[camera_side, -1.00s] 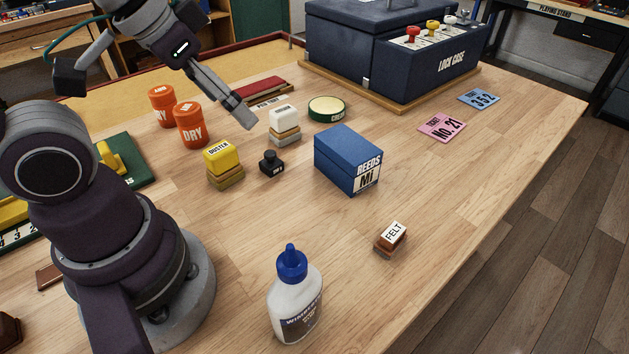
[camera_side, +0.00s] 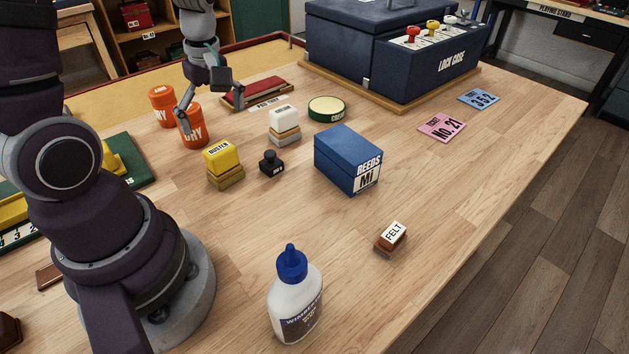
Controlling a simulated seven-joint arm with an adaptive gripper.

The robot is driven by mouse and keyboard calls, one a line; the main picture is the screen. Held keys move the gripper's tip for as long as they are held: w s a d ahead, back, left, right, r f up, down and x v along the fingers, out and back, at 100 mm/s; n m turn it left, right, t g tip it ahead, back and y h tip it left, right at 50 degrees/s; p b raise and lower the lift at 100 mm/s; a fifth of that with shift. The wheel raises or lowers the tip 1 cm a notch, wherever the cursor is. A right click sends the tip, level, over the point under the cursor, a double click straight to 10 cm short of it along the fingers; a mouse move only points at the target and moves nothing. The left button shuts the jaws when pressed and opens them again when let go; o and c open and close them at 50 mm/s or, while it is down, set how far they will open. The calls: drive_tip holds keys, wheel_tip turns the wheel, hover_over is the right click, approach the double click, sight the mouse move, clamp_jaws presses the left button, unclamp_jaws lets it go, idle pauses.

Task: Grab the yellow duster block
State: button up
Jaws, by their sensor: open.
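The yellow duster block (camera_side: 221,158) stands on the table, with a yellow upper part, a tan lower part and a DUSTER label on top. My gripper (camera_side: 184,121) points down behind it and slightly left, in front of the orange DRY can. The gripper is open and empty, apart from the block. Nothing hides the block in this view.
Orange cans (camera_side: 194,130) stand just behind the block. A small black bottle (camera_side: 271,163), a white-topped block (camera_side: 283,122) and a blue REEDS box (camera_side: 346,160) are to its right. A green board (camera_side: 126,161) lies left.

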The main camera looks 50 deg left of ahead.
sight(221, 161)
drive_tip(key=f, duration=0.6)
drive_tip(key=a+f, duration=0.1)
drive_tip(key=f, duration=0.3)
drive_tip(key=shift+s+a, duration=0.1)
drive_tip(key=shift+s, duration=0.05)
drive_tip(key=c, duration=1.3)
